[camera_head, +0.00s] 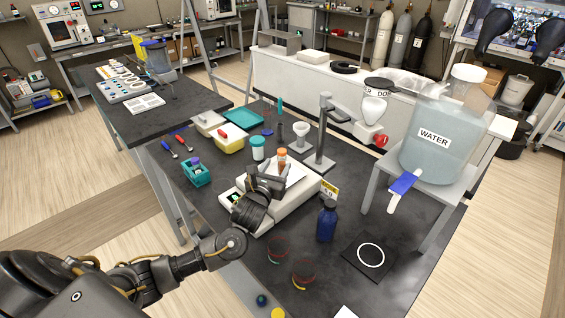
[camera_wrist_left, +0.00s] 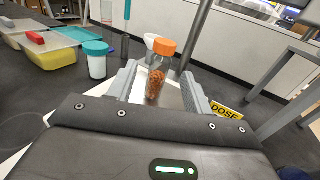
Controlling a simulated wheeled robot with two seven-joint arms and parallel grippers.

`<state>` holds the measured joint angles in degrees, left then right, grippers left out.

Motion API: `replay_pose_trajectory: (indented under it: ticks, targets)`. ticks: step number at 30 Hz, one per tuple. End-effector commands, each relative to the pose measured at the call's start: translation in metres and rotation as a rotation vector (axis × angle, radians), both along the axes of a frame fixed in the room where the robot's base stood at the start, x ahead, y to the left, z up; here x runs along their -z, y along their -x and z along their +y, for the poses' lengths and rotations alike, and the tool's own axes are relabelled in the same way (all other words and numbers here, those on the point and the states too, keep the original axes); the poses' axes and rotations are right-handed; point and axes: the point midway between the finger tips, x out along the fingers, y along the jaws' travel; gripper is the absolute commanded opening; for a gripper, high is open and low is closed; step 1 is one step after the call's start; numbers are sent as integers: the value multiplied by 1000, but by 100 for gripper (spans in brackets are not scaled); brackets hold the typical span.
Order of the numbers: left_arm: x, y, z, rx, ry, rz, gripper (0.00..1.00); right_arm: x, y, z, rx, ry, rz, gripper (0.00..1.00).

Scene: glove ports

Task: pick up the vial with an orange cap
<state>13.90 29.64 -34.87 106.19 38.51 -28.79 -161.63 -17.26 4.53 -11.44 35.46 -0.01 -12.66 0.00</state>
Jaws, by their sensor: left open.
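The vial with an orange cap (camera_wrist_left: 157,75) is clear and holds orange-brown contents. It stands upright on a pale plate (camera_wrist_left: 180,97) in the left wrist view. In the head view the orange-capped vial (camera_head: 282,157) is above the white scale-like device (camera_head: 308,190). My left gripper (camera_head: 268,173) is open right by the vial. In the left wrist view its grey fingers (camera_wrist_left: 158,92) stand on either side of the vial, with gaps showing. The lower end of the vial is partly hidden in the head view. My right gripper is not in view.
A teal-capped white jar (camera_head: 258,150) stands close behind the gripper. A stand (camera_head: 324,135) with a funnel rises behind the device. A blue bottle (camera_head: 326,221) stands to the right, and a water tank (camera_head: 437,140) is further right. Petri dishes (camera_head: 303,272) lie in front.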

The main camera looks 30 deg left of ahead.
Motion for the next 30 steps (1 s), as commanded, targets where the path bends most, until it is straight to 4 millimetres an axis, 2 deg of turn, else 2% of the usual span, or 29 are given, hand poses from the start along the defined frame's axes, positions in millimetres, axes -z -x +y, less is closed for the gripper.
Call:
replay_pose_trajectory:
  ticks: [5,11,15,24,26,30]
  targets:
    - [-1,-5,-1,2,0,-1,50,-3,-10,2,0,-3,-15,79]
    - [-3,-32,3,0,0,0,50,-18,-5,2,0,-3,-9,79]
    - [0,-47,5,0,-1,-1,50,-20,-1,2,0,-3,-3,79]
    - [2,-52,5,3,0,0,50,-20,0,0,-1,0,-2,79]
    - [2,-52,5,3,0,0,45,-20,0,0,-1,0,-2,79]
    - [2,-52,5,2,0,0,27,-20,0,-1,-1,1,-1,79]
